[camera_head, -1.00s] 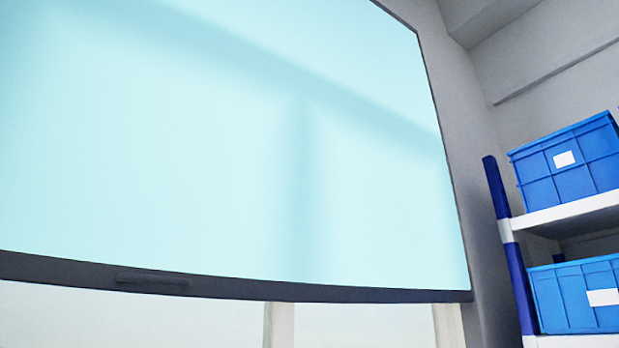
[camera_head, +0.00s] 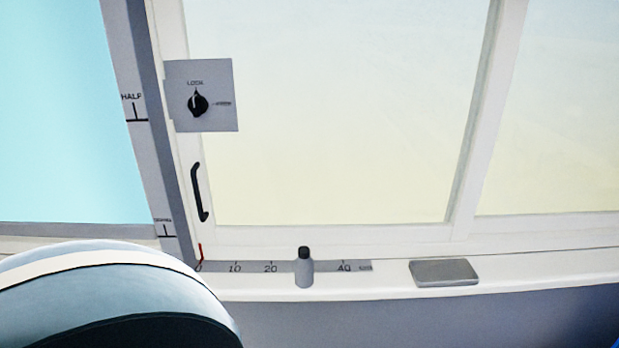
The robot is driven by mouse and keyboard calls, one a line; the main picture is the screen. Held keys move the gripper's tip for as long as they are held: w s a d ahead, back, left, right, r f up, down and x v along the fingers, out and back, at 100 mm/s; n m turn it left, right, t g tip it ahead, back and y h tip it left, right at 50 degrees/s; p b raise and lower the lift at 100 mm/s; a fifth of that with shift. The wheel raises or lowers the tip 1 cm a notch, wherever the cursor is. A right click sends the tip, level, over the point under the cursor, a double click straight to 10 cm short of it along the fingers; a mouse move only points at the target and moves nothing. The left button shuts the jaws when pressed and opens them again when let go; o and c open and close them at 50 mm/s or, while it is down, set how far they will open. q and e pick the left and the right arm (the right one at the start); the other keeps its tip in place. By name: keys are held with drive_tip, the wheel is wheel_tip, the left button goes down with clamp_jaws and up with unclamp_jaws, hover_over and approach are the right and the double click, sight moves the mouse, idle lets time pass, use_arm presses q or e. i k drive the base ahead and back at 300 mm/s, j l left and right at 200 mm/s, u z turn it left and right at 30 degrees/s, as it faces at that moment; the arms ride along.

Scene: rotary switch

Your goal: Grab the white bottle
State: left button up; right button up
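A square grey plate with a black rotary knob (camera_head: 197,103), labelled LOCK, is on the window frame. A black handle (camera_head: 199,192) is below it. A flat grey block (camera_head: 443,271) lies on the sill (camera_head: 540,272) right of the bottle. The lower left is blocked from view.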

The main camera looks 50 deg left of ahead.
sight(304, 264)
drive_tip(key=u, duration=1.55)
